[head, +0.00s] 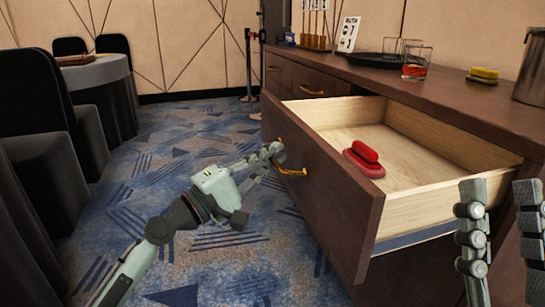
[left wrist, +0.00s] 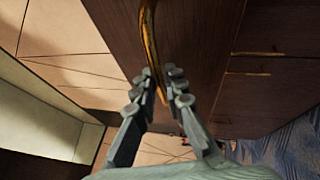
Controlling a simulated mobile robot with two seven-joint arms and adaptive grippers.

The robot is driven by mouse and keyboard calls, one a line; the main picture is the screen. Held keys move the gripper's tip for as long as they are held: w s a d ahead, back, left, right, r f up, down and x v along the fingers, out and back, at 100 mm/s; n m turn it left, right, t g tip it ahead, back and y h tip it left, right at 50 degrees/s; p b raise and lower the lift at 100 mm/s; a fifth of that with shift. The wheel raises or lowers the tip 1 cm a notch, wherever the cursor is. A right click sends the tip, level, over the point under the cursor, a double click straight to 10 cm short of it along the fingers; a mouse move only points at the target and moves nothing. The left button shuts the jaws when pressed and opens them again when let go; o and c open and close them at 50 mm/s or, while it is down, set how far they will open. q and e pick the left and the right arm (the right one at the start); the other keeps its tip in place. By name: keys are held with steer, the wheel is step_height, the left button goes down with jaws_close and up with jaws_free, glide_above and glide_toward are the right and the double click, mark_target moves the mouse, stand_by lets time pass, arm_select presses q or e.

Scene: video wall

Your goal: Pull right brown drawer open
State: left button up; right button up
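The right brown drawer (head: 330,190) is pulled far out of the brown cabinet, its pale wooden inside showing. Its curved gold handle (head: 292,172) is on the front face. My left gripper (head: 276,150) is at this handle. In the left wrist view the fingers (left wrist: 160,76) stand close together with the gold handle (left wrist: 149,40) running between their tips, shut on it. A red object (head: 365,160), like a small stapler or brush, lies inside the drawer. My right gripper (head: 500,195) is at the lower right, fingers apart and empty, beside the drawer.
The cabinet top (head: 440,100) holds a black tray (head: 376,60), glasses (head: 415,68), a yellow sponge-like item (head: 484,74) and a metal pot (head: 532,70). Another closed drawer (head: 318,82) is behind. Draped tables and chairs stand left; patterned carpet (head: 200,130) is clear between.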

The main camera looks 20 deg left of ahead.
arm_select(q)
steer(key=o, duration=0.3)
steer(key=v, duration=1.2)
stand_by(0.3)
